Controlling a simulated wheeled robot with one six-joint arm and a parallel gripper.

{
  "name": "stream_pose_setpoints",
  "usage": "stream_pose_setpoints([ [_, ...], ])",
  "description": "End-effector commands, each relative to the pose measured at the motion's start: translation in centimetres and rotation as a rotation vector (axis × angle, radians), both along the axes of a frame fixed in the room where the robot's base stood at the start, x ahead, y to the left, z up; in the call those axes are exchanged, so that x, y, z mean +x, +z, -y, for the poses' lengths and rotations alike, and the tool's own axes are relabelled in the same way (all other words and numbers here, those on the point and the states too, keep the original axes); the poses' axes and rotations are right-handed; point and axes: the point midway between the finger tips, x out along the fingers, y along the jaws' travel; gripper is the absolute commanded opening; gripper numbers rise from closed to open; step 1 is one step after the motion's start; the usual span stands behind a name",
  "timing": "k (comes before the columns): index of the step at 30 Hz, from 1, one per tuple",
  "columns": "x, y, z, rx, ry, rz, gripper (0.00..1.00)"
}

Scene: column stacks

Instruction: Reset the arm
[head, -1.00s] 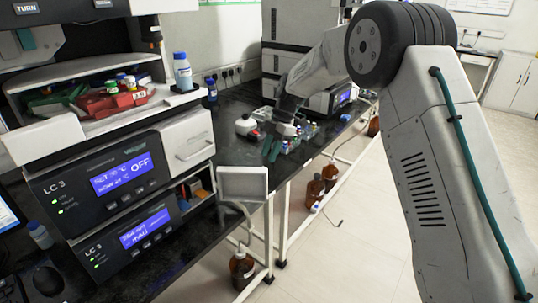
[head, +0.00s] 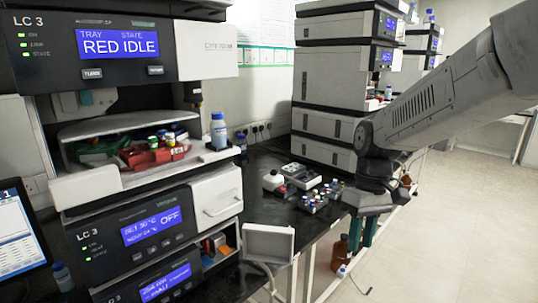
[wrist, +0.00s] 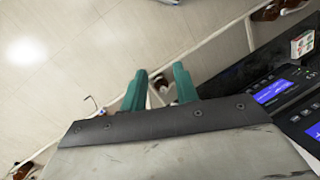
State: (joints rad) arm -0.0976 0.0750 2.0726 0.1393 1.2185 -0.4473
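My gripper (head: 362,232) hangs from my arm at the right of the head view, just off the front edge of the bench, with its teal fingers pointing down. In the wrist view its two teal fingers (wrist: 159,88) stand apart with nothing held between them. Behind them are the pale floor and white bench rails.
The black bench (head: 268,203) carries a rack of small vials (head: 313,201) left of my gripper. The LC stack (head: 150,225) stands at left, with a red tray (head: 152,157) in its open bay and a blue-capped bottle (head: 219,131). A brown bottle (head: 340,253) stands below the bench.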

Motion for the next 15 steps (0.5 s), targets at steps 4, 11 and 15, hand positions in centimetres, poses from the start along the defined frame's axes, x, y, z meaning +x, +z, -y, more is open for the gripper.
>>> stream_pose_setpoints([
  [4,-6.2,2.2,2.1,-0.074,-0.183,0.030,0.30],
  [11,-14.8,3.5,4.7,-0.149,-0.399,0.103,0.30],
  [15,-19.0,3.6,5.8,-0.164,-0.457,0.169,0.30],
])
